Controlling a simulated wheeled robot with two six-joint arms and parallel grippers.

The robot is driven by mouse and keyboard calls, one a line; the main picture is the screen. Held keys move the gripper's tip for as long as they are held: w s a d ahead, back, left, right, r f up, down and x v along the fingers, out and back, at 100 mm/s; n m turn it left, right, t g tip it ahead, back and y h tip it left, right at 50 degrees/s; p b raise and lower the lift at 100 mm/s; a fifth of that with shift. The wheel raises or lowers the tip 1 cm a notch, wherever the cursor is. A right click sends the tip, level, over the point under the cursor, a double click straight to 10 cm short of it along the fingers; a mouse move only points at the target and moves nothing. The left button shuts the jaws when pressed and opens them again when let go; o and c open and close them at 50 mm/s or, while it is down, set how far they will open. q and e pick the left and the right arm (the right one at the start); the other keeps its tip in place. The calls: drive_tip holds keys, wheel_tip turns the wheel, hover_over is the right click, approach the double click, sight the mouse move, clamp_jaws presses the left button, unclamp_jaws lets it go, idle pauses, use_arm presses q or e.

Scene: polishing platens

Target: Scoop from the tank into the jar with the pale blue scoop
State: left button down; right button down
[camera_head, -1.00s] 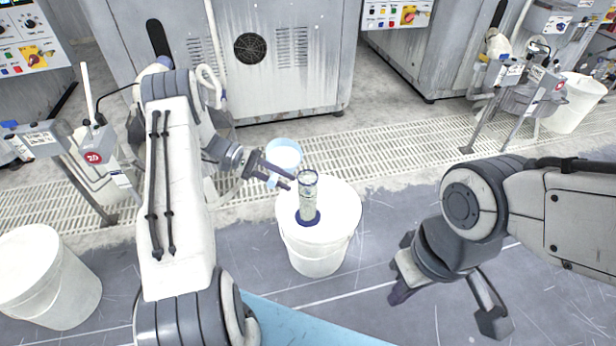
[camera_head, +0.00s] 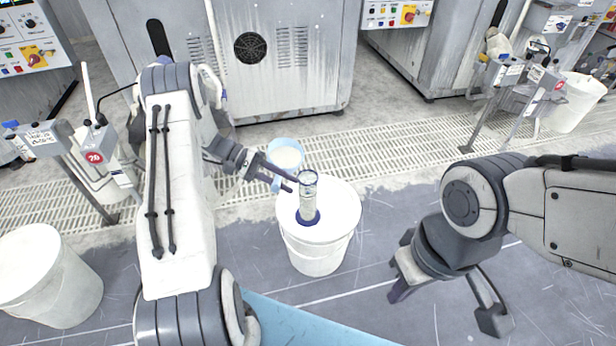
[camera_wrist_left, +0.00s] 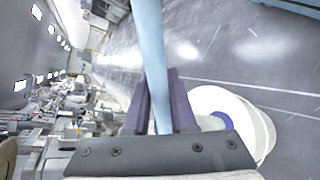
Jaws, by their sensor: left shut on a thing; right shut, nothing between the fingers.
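The pale blue scoop (camera_head: 273,184) is held in my left gripper (camera_head: 290,182). Its round cup (camera_head: 285,152) is on the far side of the gripper, with a whitish inside; I cannot tell whether that is a load. The scoop's handle (camera_wrist_left: 152,60) runs between the fingers in the left wrist view. The clear jar (camera_head: 308,190) stands upright in a dark blue ring (camera_head: 308,218) on a white bucket lid (camera_head: 342,205), just right of the left gripper. I cannot pick out the tank for sure. My right gripper (camera_head: 400,290) is shut and empty, away from the jar.
A white lidded bucket (camera_head: 45,275) stands at the left and another white bucket (camera_head: 575,105) at the far right. A post with a tag (camera_head: 95,157) stands left of my left arm. Grey machines (camera_head: 290,90) line the back. The floor around the jar's bucket is clear.

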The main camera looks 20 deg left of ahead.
use_arm(q)
drive_tip(key=shift+s+d+r+y+p, duration=0.25)
drive_tip(key=shift+d+y+p, duration=0.25)
drive_tip(key=shift+d+p, duration=0.15)
idle(1.1)
drive_tip(key=a+b, duration=0.1)
drive_tip(key=a+f+h+b, duration=0.1)
drive_tip(key=w+a+b, duration=0.1)
drive_tip(key=shift+w+f+h+b, duration=0.1)
drive_tip(key=shift+f+h+b, duration=0.2)
drive_tip(key=shift+h+b, duration=0.1)
drive_tip(key=shift+w+a+r+n+h, duration=0.15)
drive_tip(key=shift+a+r+h, duration=0.1)
drive_tip(key=shift+r, duration=0.2)
drive_tip(key=shift+w+a+r+n+h, duration=0.15)
drive_tip(key=shift+r+h, duration=0.1)
drive_tip(key=shift+r, duration=0.2)
drive_tip(key=shift+w+a+f+h+b, duration=0.15)
drive_tip(key=shift+a+h+b, duration=0.25)
drive_tip(key=shift+a+b, duration=0.35)
drive_tip(key=shift+w+a+r+n+h+b, duration=0.15)
drive_tip(key=shift+w+a+r+h+b, duration=0.1)
drive_tip(key=shift+a+h+b, duration=0.25)
drive_tip(key=shift+w+a+r+n+h+b, duration=0.2)
drive_tip(key=shift+a+b, duration=0.1)
drive_tip(key=shift+b, duration=0.3)
